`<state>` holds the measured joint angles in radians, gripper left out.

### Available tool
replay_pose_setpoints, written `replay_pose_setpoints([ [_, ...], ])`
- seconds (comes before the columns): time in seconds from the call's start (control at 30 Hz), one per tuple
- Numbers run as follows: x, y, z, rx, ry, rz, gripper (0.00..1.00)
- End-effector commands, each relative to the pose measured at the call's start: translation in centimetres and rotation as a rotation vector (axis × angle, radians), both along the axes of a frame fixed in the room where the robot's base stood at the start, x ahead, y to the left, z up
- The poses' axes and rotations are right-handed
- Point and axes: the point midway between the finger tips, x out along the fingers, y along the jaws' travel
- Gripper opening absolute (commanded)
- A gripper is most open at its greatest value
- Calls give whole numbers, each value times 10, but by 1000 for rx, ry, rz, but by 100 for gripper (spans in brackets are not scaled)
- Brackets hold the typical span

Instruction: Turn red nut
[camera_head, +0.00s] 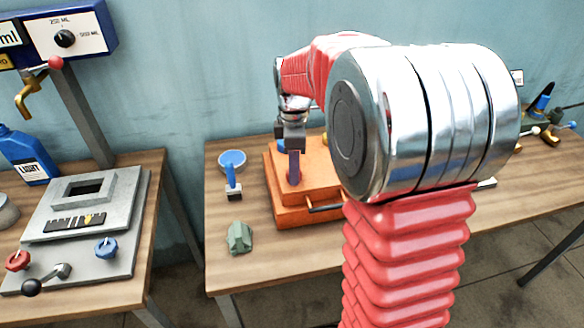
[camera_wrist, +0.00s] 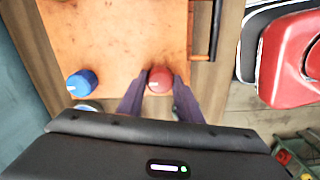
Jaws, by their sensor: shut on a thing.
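The red nut (camera_wrist: 159,79) is on top of an orange box (camera_wrist: 115,30) in the wrist view. My gripper (camera_wrist: 160,90) points down at the box, one dark finger on each side of the nut, shut on it. A blue nut (camera_wrist: 82,83) sits to the left on the same box, apart from my fingers. In the head view my gripper (camera_head: 293,178) is over the orange box (camera_head: 285,210), and the red nut is hidden there.
A blue-topped round item (camera_head: 232,162) and a green block (camera_head: 239,238) stand left of the box on the wooden table (camera_head: 285,258). A dark handle (camera_head: 325,208) sticks out from the box front. A grey fixture (camera_head: 120,225) is on the left table.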

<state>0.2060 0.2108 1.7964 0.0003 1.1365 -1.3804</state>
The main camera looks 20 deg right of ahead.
Motion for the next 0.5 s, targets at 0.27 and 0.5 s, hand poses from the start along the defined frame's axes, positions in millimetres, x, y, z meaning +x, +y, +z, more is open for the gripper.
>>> replay_pose_setpoints([
  [0.27,1,3,1,-1,-5,1,10],
  [0.5,2,2,1,0,-5,-25,10],
])
